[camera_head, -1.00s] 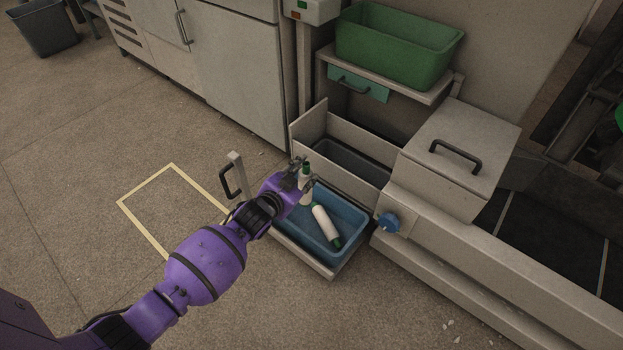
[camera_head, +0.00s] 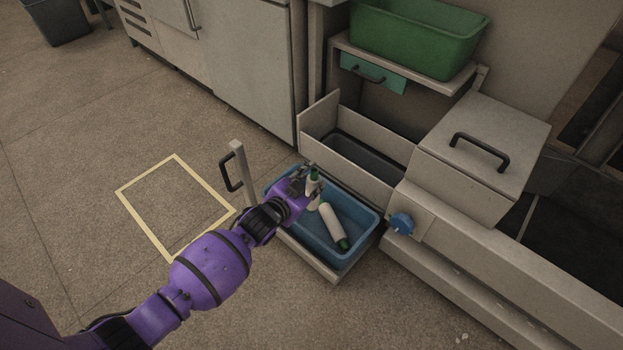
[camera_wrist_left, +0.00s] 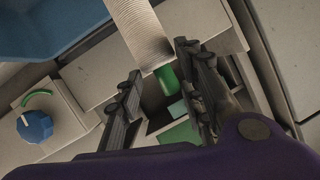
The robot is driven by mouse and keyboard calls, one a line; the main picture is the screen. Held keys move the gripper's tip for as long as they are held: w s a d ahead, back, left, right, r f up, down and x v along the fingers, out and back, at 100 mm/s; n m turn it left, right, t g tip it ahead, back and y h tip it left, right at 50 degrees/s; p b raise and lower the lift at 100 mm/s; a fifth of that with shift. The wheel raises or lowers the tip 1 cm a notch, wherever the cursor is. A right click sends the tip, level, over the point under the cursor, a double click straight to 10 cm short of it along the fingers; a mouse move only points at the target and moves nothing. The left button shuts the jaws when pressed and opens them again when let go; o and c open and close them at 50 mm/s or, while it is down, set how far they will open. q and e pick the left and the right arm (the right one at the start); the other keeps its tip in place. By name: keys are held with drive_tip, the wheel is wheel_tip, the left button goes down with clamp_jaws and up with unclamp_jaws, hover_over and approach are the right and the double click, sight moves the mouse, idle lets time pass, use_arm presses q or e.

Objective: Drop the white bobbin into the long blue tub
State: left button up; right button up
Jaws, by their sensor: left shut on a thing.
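My left gripper (camera_head: 304,182) is shut on a white bobbin (camera_head: 313,187) with a green end, over the back left part of the blue tub (camera_head: 360,213). In the left wrist view the held bobbin (camera_wrist_left: 140,32) runs up from between the fingers (camera_wrist_left: 160,95), its green end near them. A second white bobbin with green ends (camera_head: 333,226) lies slantwise in the tub. I cannot tell whether the held bobbin touches anything below. The tub's near left part is hidden behind my arm. My right gripper is not in view.
The tub sits in a pulled-out drawer with an upright front and black handle (camera_head: 231,172). Behind it stands a pale panel (camera_head: 365,150) with a dark bin. A machine with a blue knob (camera_head: 401,223) is at right, a green tub (camera_head: 420,38) above. A yellow floor outline (camera_head: 148,225) is empty.

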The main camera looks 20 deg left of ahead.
use_arm(q)
drive_tip(key=o, duration=1)
drive_tip(key=shift+r, duration=0.1)
drive_tip(key=shift+o, duration=0.5)
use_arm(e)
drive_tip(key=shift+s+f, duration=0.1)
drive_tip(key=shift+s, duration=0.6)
use_arm(q)
drive_tip(key=v, duration=1.2)
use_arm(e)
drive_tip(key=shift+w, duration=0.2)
